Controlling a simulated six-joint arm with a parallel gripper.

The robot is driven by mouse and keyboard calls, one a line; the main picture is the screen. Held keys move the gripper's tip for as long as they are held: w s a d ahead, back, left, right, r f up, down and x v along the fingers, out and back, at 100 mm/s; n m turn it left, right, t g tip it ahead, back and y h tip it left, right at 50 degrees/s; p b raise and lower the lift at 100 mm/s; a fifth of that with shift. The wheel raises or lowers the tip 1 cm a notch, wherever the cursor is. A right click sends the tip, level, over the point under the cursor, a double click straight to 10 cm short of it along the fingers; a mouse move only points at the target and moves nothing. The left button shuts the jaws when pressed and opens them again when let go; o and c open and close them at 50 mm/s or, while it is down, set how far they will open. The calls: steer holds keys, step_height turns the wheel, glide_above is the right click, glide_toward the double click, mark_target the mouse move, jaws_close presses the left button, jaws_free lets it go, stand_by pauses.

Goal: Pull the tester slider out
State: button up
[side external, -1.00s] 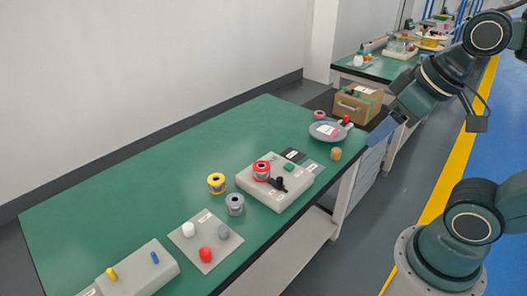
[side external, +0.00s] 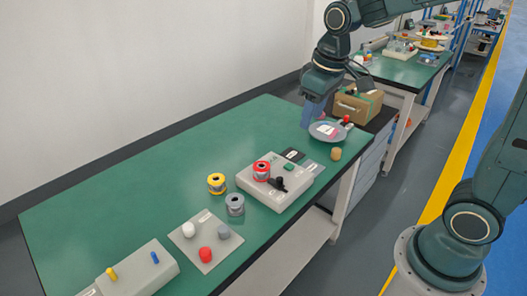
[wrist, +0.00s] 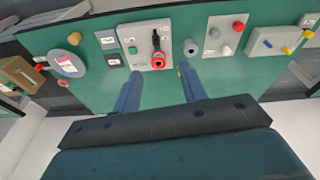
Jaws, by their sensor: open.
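In the wrist view the slider handle (wrist: 156,40) stands just beyond the red spool (wrist: 157,60). My gripper (side external: 312,118) is above the table's far right end, beside the round grey dish and apart from the tester. In the wrist view its two blue fingers (wrist: 161,78) are spread, with bare green table between them.
A yellow spool (side external: 217,184) and a grey spool (side external: 235,205) stand left of the tester. A plate with several coloured knobs (side external: 200,252) lies further left. The round dish (side external: 325,132), a tan cylinder (side external: 336,154) and a cardboard box (side external: 357,106) are right. The table's back left is clear.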

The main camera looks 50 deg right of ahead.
mark_target(279, 178)
steer(key=w+d+f+g, duration=0.2)
steer(key=w+f, duration=0.8)
steer(key=f, duration=0.1)
steer(key=shift+f+n, duration=0.4)
steer(key=shift+f, duration=0.15)
step_height(279, 178, down, 14)
steer(key=shift+r, duration=0.25)
jaws_close()
